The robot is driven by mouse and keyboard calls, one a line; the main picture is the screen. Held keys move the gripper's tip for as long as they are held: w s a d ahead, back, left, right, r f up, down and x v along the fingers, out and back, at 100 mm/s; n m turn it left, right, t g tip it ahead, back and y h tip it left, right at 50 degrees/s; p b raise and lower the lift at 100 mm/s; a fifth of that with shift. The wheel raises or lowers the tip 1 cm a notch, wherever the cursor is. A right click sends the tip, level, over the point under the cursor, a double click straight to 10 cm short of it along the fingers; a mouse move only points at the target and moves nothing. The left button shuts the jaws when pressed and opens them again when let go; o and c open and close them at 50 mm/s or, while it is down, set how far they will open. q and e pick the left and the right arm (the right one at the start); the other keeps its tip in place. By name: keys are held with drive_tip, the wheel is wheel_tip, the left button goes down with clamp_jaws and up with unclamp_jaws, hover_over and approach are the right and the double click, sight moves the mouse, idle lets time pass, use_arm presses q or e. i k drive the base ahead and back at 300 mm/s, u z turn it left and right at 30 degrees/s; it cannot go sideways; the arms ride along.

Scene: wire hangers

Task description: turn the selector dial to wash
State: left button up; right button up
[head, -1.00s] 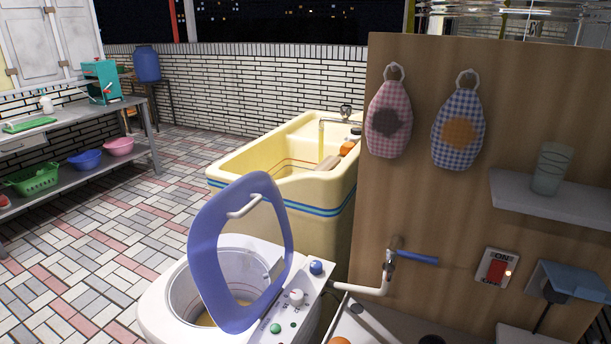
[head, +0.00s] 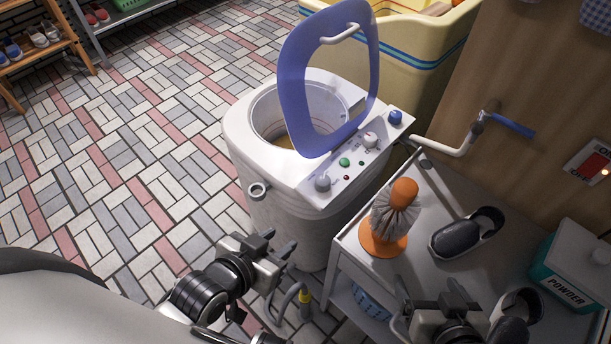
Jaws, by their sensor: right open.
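The washing machine (head: 290,200) stands in the middle with its blue lid (head: 290,85) raised and its tub open. Its control panel, on the right side of the top, carries a grey knob (head: 322,182) at the near end, a white knob (head: 370,140) further back and a blue knob (head: 395,117) at the far end. The panel lettering is too small to read, so I cannot tell the dial settings. My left gripper (head: 280,243) is open and empty, in front of and below the panel. My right gripper (head: 448,300) is open and low at the right, by the cart, apart from the machine.
A white cart (head: 345,240) beside the machine holds an orange-handled brush (head: 395,215), dark slippers (head: 457,238) and a powder box (head: 575,270). A tap with a blue lever (head: 512,125) juts from the wooden wall. A hose (head: 285,305) lies on the floor.

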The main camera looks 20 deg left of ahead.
sight(322, 182)
drive_tip(key=k, duration=0.5)
drive_tip(key=u, duration=1.45)
drive_tip(key=i, duration=0.65)
drive_tip(key=z, duration=0.7)
